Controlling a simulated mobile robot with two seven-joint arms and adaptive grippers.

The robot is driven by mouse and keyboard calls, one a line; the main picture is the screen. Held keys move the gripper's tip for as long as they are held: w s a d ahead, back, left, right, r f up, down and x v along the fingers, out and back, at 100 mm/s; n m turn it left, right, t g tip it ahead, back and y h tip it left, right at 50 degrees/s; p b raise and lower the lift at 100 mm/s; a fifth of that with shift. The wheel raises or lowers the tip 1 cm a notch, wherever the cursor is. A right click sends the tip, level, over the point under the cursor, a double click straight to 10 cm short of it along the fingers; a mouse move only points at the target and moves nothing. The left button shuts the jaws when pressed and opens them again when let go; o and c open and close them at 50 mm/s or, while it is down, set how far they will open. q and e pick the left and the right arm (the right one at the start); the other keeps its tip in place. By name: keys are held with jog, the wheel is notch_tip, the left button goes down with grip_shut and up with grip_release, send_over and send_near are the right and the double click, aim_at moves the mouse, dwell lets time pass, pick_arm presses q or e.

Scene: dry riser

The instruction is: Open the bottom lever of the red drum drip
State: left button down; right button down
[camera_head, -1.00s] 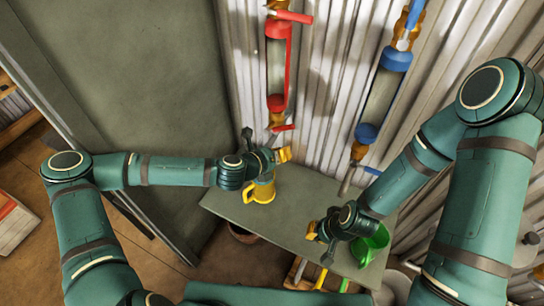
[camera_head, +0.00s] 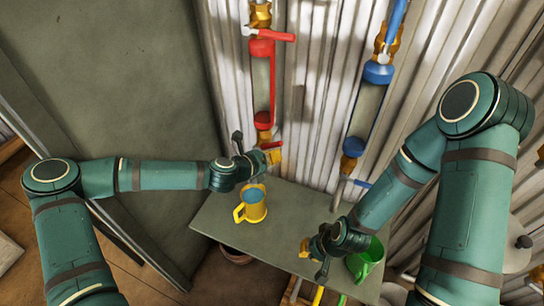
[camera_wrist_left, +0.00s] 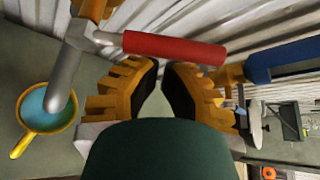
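The red drum drip (camera_head: 262,85) stands against the corrugated wall. It has a red top lever (camera_head: 275,35) and a red bottom lever (camera_head: 271,145). My left gripper (camera_head: 272,157) is just below the bottom lever. In the left wrist view, the lever (camera_wrist_left: 175,48) lies crosswise just beyond the tips of my left gripper (camera_wrist_left: 162,68). A narrow gap shows between the fingers, with nothing in it. The drip's metal spout (camera_wrist_left: 66,75) points down at left. My right gripper (camera_head: 306,250) is low over the table, near the green jug; its finger gap is unclear.
A yellow mug (camera_head: 243,212), blue inside, stands on the grey table (camera_head: 215,218) below the red drip. A green jug (camera_head: 370,258) stands at the table's right. A blue drum drip (camera_head: 379,73) with a blue lever (camera_head: 361,183) is to the right. Bare table lies between mug and jug.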

aim_at(270, 144)
pick_arm(q)
jog(key=shift+w+a+r+n+h+p, duration=0.1)
jog(key=shift+a+r+n+h+p, duration=0.1)
jog(key=shift+r+n+h+p, duration=0.25)
dwell(0.4)
jog(key=r+n+h+p, duration=0.1)
jog(key=a+r+n+h+p, duration=0.1)
jog(key=n, duration=0.1)
jog(key=shift+w+r, duration=0.1)
jog(key=shift+w, duration=0.1)
jog(key=shift+w+a+r+n+h+p, duration=0.1)
jog(key=shift+a+r+n+h+p, duration=0.15)
jog(key=shift+n+h+p, duration=0.4)
jog(key=shift+a, duration=0.1)
jog(key=shift+f, duration=0.1)
